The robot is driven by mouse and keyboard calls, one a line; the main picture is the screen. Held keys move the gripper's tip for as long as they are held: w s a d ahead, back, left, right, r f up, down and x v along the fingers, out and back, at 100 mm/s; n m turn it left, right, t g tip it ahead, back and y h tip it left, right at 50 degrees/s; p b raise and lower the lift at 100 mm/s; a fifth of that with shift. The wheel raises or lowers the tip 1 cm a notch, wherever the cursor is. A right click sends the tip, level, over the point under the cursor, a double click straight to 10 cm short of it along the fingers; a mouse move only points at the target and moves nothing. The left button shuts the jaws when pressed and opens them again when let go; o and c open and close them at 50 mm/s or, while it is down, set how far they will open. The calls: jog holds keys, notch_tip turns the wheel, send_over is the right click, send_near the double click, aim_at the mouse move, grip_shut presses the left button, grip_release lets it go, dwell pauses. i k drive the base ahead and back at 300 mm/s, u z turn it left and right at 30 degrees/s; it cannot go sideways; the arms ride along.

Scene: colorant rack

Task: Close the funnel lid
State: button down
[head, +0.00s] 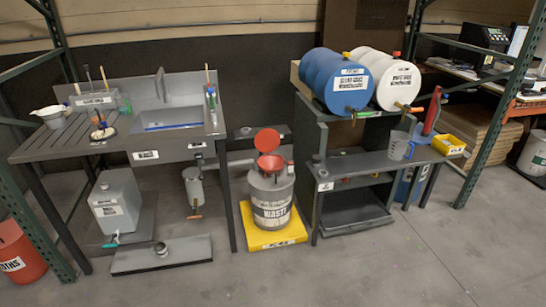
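The funnel lid (267,139) is a round red disc. In the head view it stands raised, tilted up at the back of the red funnel (271,161), so the funnel's mouth is uncovered. The funnel sits on top of a grey drum (270,188) labelled WASTE. The lid's hinge is too small to make out. My gripper is not visible in this view.
The drum stands on a yellow spill tray (268,238). A sink bench (150,155) is to the left and a grey shelf unit (352,165) with blue (332,82) and white (386,78) drums to the right. The concrete floor in front is clear.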

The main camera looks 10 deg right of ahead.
aim_at(267, 141)
jog(key=u, duration=0.1)
jog(key=i, duration=1.25)
jog(key=u, duration=0.35)
